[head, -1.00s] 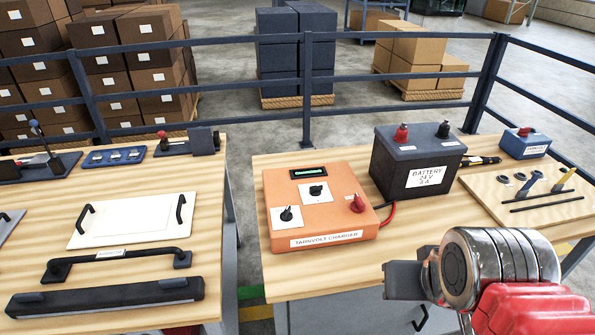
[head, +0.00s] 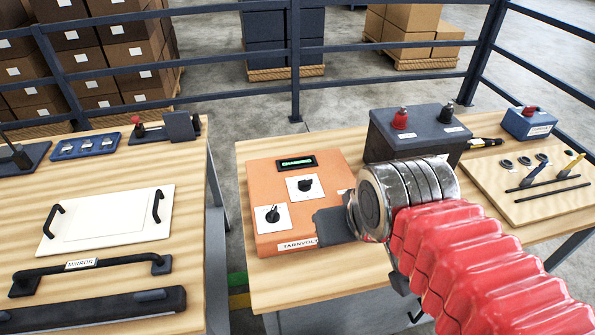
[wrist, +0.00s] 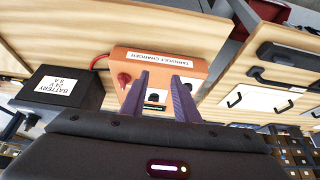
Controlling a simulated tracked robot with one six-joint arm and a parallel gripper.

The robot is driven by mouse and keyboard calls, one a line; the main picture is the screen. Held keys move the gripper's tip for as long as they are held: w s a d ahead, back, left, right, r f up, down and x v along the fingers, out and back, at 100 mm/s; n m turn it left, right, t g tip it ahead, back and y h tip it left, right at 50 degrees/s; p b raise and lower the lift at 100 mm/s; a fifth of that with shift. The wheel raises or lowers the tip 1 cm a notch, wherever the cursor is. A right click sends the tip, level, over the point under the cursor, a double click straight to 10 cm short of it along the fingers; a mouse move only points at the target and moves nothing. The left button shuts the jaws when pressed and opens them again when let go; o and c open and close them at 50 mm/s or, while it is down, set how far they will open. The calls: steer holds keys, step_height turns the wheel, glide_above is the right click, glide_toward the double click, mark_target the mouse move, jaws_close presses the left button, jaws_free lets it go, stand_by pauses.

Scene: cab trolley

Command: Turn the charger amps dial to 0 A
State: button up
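The orange charger (head: 270,182) stands on the right-hand table with a small lit display. One black dial (head: 272,214) sits on a white plate at its front left, and another black dial (head: 305,185) on a plate farther back. Their markings are too small to read, so I cannot tell which is amps. My gripper (head: 330,226) is above the charger's front right in the head view, hiding part of its name label. In the wrist view my gripper (wrist: 160,75) is open and empty, its fingers spread over the charger. A red knob (wrist: 124,79) shows left of them.
A tool board (head: 520,205) and a blue box (head: 530,122) lie farther right. The left table holds a white panel (head: 105,225) and a mirror bar.

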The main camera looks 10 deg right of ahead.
stand_by(0.3)
step_height(320, 180, up, 3)
steer(key=m+g, duration=0.6)
steer(key=m, duration=1)
glide_above(305, 180)
steer(key=shift+r, duration=0.15)
step_height(305, 180, down, 14)
steer(key=shift+r, duration=0.1)
steer(key=shift+c, duration=0.4)
jaws_close()
